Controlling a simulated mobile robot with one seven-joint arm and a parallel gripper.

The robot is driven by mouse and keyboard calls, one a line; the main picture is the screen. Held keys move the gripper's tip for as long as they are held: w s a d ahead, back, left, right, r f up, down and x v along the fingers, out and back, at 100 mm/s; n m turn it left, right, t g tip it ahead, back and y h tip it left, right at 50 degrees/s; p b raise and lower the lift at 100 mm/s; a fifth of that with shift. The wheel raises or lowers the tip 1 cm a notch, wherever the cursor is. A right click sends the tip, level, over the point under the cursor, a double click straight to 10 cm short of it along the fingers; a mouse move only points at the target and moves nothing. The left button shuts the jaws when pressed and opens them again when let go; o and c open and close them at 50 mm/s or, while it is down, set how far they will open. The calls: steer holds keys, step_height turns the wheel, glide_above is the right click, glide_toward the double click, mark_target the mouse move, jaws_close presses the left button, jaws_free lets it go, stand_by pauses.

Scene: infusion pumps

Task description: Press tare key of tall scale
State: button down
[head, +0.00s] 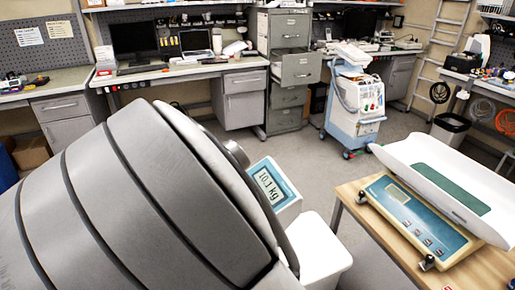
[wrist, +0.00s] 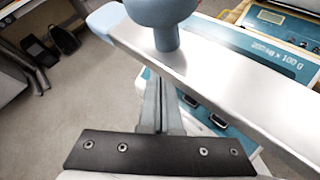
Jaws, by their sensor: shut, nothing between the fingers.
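The tall scale's display head (head: 272,187) shows in the head view just right of my arm, reading 10.1 kg. Its keys are hidden there. My gripper (wrist: 162,92) is shut and empty, close to this panel. Its fingertips are hidden by the white housing, so I cannot tell whether they touch a key. My arm hides the gripper in the head view.
A baby scale with a white tray (head: 437,170) and its own keys stands on a wooden table (head: 372,235) at right. A white medical cart (head: 355,100) stands behind. Grey floor (head: 300,150) lies open between, with workbenches and cabinets at the back.

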steer(key=shift+d+f+b, duration=0.15)
steer(key=shift+f+b, duration=0.1)
steer(key=shift+b, duration=0.1)
steer(key=shift+r, duration=0.1)
stand_by(0.4)
steer(key=shift+s+a+r+p, duration=0.1)
steer(key=shift+a+r+p, duration=0.25)
steer(key=shift+r+p, duration=0.35)
steer(key=r+p, duration=0.1)
steer(key=a+r+p, duration=0.1)
steer(key=p, duration=0.1)
steer(key=s+a+r+p, duration=0.1)
steer(key=r+p, duration=0.1)
steer(key=shift+r, duration=0.1)
steer(key=shift+s+a, duration=0.1)
stand_by(0.6)
